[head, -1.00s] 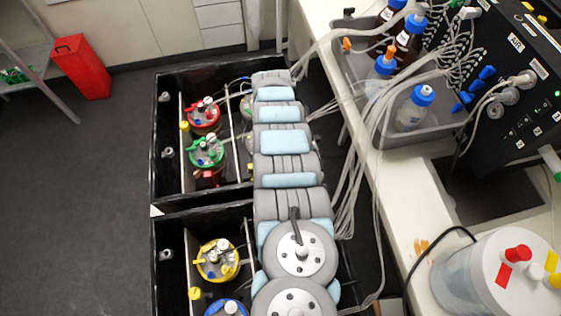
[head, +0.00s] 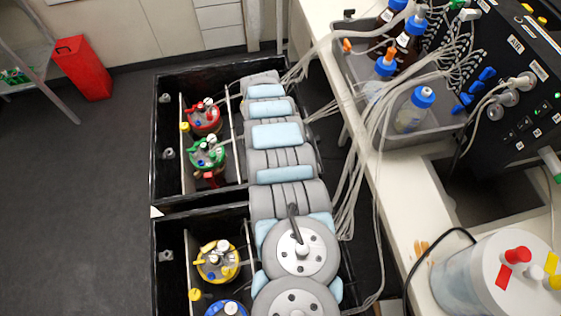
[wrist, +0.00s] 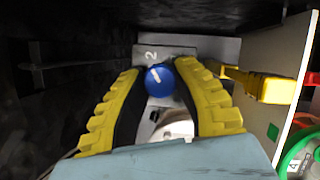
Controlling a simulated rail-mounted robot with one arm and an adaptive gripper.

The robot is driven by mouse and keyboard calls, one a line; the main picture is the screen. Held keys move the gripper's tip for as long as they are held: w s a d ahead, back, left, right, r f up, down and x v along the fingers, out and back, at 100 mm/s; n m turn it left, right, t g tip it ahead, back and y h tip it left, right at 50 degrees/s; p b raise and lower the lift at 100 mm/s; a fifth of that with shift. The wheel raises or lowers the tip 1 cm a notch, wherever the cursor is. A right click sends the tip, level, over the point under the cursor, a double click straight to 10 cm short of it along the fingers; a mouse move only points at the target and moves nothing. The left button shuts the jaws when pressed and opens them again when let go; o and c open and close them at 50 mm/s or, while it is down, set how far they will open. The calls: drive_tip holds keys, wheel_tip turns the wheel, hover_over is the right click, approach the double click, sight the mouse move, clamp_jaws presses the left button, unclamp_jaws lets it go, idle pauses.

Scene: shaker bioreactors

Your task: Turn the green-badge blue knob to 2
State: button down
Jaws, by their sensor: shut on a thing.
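In the wrist view a round blue knob (wrist: 160,80) with a white pointer line sits on a pale plate (wrist: 190,54). The line runs diagonally, from lower left to upper right. A "2" (wrist: 151,55) is marked on the plate just above the knob, slightly left. My gripper (wrist: 163,82) has its two yellow ribbed fingers on either side of the knob, closed on it. A small green square (wrist: 272,131) shows right of the right finger. In the head view my arm covers the area, and neither the knob nor my fingertips can be seen.
In the wrist view a dark wall is at left, a yellow part (wrist: 265,88) at right, and a green-ringed vessel (wrist: 300,160) at lower right. In the head view black boxes (head: 165,110) hold vessels with coloured lids. Pale tubes (head: 365,170) hang right of my arm.

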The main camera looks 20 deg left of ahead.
drive_tip(key=c, duration=0.8)
unclamp_jaws()
drive_tip(key=shift+s+d, duration=0.1)
drive_tip(key=v, duration=1.2)
